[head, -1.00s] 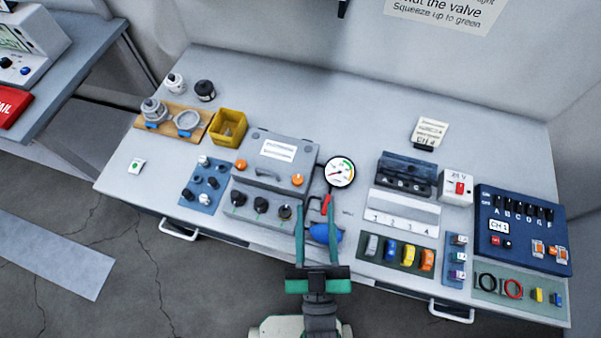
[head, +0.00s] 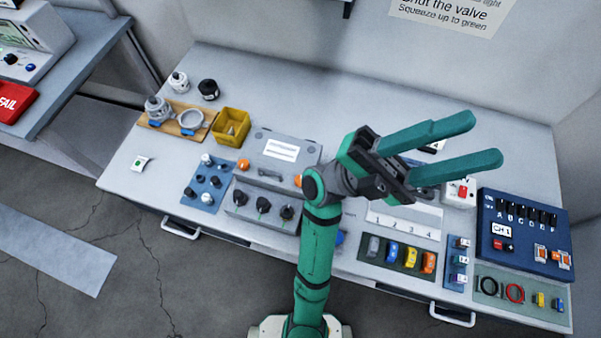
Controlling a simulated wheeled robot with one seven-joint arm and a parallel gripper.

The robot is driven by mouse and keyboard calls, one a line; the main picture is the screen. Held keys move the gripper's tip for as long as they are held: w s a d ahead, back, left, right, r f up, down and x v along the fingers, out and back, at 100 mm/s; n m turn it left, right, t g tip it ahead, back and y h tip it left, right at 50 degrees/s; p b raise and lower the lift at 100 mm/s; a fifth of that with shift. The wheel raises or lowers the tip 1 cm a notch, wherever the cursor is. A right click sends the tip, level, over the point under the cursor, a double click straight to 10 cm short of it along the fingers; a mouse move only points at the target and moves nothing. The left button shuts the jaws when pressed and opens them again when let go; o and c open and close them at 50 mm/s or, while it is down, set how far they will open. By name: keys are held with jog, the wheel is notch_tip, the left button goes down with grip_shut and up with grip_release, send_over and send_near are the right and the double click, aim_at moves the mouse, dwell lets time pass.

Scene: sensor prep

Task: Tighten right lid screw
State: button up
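The grey lidded box (head: 272,172) stands at the middle of the bench with a white label and a handle on its lid. The orange left lid screw (head: 243,165) is at the lid's left edge. The orange right lid screw (head: 298,181) is at its right edge, just left of my arm's elbow. How tight either screw sits cannot be seen. My gripper (head: 486,139) is raised above the bench, right of the box, fingers pointing right. Its two green fingers are spread with nothing between them.
My arm covers the gauge and most of a blue bulb. A yellow bin (head: 231,126) and a wooden board (head: 170,126) stand left of the box. A blue switch panel (head: 525,228) and a tray of coloured parts (head: 378,257) lie right. The bench's back middle is clear.

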jog(key=s+d+f+m+g+y, duration=0.2)
jog(key=s+d+m+y, duration=0.1)
jog(key=d+y, duration=0.25)
jog(key=n+t+y, duration=1)
jog(key=t+y, duration=0.2)
jog(key=y, duration=1)
send_near(300, 180)
notch_tip(300, 180, down, 8)
jog(key=shift+f, duration=0.1)
jog(key=shift+c, duration=0.2)
grip_shut()
